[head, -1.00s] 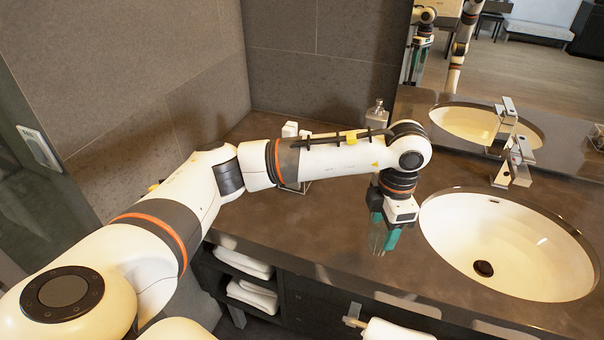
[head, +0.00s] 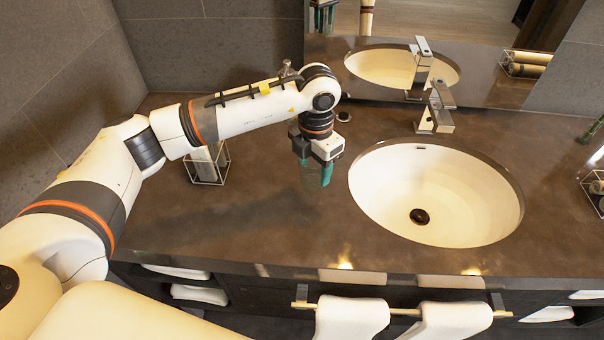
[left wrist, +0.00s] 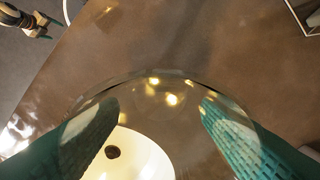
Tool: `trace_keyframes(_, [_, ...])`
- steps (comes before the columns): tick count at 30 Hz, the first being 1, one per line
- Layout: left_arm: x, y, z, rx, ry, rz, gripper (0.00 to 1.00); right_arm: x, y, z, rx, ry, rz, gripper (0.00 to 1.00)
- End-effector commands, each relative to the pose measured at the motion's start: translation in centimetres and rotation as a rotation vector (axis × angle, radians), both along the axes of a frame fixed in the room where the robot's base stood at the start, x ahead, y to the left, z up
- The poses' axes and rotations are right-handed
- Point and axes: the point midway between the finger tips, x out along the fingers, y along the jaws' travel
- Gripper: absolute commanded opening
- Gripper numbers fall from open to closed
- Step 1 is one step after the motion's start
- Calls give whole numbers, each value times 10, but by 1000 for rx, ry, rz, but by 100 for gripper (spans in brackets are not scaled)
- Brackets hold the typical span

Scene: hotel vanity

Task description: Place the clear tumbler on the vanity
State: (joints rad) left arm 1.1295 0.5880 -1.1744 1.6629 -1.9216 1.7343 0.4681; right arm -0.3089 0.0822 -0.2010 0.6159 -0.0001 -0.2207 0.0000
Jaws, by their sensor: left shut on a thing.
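My left gripper (head: 316,174) is shut on the clear tumbler (head: 308,182), just left of the sink basin over the vanity counter (head: 250,225). In the left wrist view, the tumbler's round transparent rim (left wrist: 150,76) arcs between the two teal fingers. The tumbler is faint in the head view, and I cannot tell whether its base touches the counter. A teal-tipped gripper, apparently my right one (left wrist: 38,28), shows small at the upper left of the left wrist view, beyond the counter edge; its jaws are unclear.
The white sink basin (head: 470,205) with its faucet (head: 437,108) lies right of the tumbler. A wire-framed holder (head: 207,168) stands to the left, near my arm. White towels (head: 350,318) hang below the front edge. The counter's front left is clear.

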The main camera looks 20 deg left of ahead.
Motion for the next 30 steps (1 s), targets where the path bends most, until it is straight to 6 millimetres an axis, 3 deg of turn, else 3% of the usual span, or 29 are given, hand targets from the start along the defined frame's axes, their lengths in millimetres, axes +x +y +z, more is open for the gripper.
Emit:
trace_keyframes(5, [0,0,-22,-1,0,1,31,-3,-3,8,-4,5,1,80])
trace_keyframes(15, [0,0,-59,-2,1,1,31,15,-1,20,-1,-22,-1,80])
trace_keyframes(26, [0,0,-67,-1,-2,-1,31,12,7,14,9,-17,-4,80])
trace_keyframes(27, [0,0,-67,-1,-2,-1,60,11,7,14,9,-16,-4,80])
trace_keyframes(30, [0,0,-66,0,-1,-1,76,9,7,15,9,-15,-4,80])
